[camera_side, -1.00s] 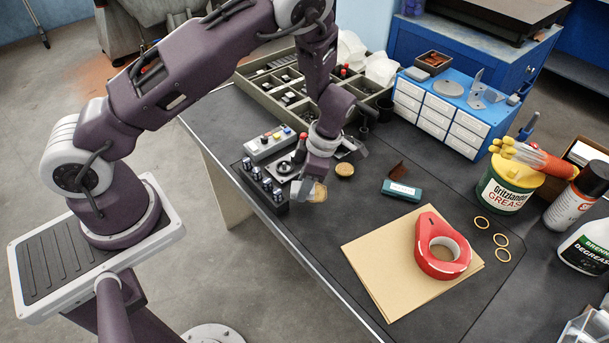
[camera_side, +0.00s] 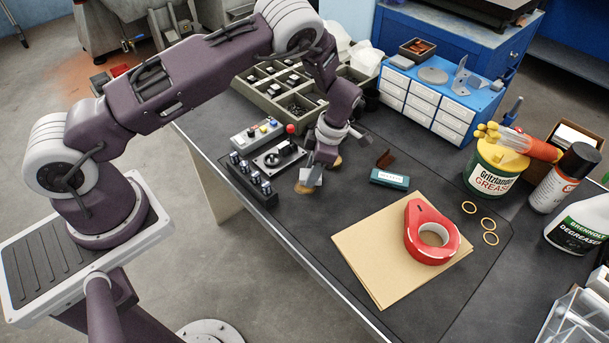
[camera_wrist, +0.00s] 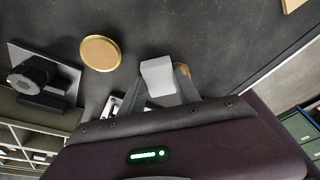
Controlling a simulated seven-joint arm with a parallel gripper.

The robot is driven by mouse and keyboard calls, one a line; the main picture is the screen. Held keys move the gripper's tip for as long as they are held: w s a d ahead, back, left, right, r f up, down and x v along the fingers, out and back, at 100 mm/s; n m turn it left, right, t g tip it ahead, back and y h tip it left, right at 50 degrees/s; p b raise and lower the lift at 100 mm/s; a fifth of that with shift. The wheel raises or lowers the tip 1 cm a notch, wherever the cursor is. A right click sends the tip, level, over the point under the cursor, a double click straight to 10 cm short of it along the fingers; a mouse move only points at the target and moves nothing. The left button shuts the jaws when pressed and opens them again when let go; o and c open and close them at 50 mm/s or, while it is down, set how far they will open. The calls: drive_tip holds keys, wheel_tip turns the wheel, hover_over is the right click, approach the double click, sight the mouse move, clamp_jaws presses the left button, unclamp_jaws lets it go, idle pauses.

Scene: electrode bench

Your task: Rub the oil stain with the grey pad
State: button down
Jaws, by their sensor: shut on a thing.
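My gripper (camera_side: 318,165) is low over the black bench top, its fingers shut on a small light grey pad (camera_side: 311,177). In the wrist view the pad (camera_wrist: 158,77) sticks out past the fingertips. A brownish-tan patch, apparently the oil stain (camera_side: 302,189), shows at the pad's lower left edge in the side view. In the wrist view a small brown bit of it (camera_wrist: 182,70) shows beside the right finger; the rest is hidden by pad and gripper. I cannot tell whether the pad touches the surface.
A round brass-coloured disc (camera_wrist: 100,53) lies close by. A teal box (camera_side: 389,179), brown sheets (camera_side: 370,255) and a red tape roll (camera_side: 416,220) lie to the right.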

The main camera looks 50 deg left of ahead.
sight(288, 192)
drive_tip(key=shift+w, duration=0.45)
drive_tip(key=shift+s, duration=3.8)
drive_tip(key=shift+w+a, duration=0.25)
drive_tip(key=shift+w, duration=3.55)
drive_tip(key=shift+s, duration=3.8)
wheel_tip(288, 192, up, 8)
drive_tip(key=shift+r, duration=0.15)
drive_tip(key=shift+w, duration=0.2)
